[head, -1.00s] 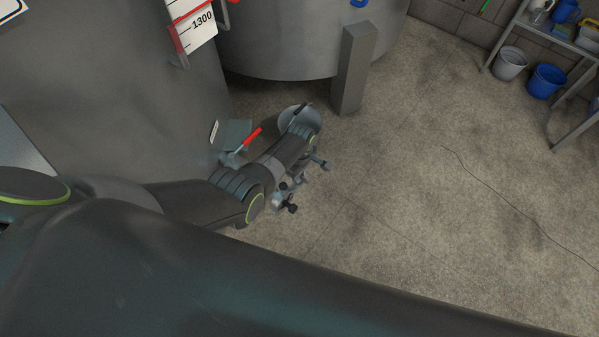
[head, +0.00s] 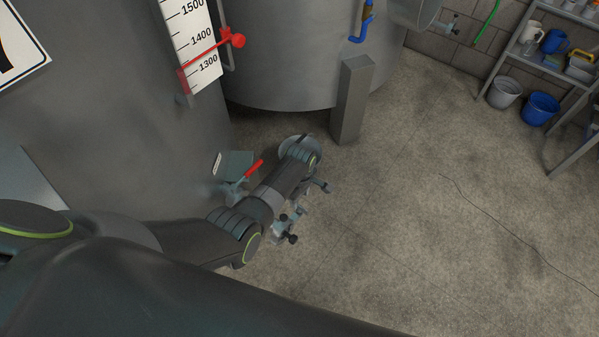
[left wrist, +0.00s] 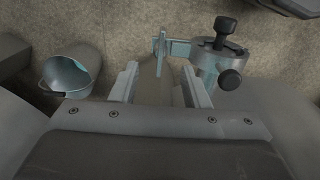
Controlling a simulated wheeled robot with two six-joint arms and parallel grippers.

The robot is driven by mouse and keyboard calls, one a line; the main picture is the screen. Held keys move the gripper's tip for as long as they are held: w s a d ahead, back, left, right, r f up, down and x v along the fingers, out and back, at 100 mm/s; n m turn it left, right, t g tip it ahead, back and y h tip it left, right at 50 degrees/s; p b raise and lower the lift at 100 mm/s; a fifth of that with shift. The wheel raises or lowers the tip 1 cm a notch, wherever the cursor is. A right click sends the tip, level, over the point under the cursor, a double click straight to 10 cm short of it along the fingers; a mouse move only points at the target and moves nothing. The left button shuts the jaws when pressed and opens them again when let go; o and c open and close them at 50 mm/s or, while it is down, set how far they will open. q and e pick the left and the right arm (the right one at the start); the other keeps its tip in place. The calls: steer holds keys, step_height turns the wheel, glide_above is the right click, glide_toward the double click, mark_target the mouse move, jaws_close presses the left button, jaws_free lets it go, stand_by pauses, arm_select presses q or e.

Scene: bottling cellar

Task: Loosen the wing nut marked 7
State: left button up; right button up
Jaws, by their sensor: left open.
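In the left wrist view my left gripper (left wrist: 160,88) is open. A thin upright grey-blue piece (left wrist: 161,47) shows between and just beyond its fingertips; I cannot tell whether they touch it. It joins or stands beside a metal fitting with black knobs (left wrist: 209,55). No mark 7 is legible on it, so I cannot tell whether it is the wing nut. In the head view my left gripper (head: 312,198) is low beside the tank, partly hidden by my forearm. The fitting's black knobs (head: 290,237) show just below it. My right gripper is not in view.
A red-handled valve (head: 254,169) is close to my forearm. A scale with a red pointer (head: 212,50) is on the large tank (head: 100,110). A grey post (head: 352,100) stands behind.

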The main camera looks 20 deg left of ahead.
mark_target(300, 206)
arm_select(q)
step_height(300, 206, up, 12)
steer(key=p, duration=0.2)
stand_by(0.6)
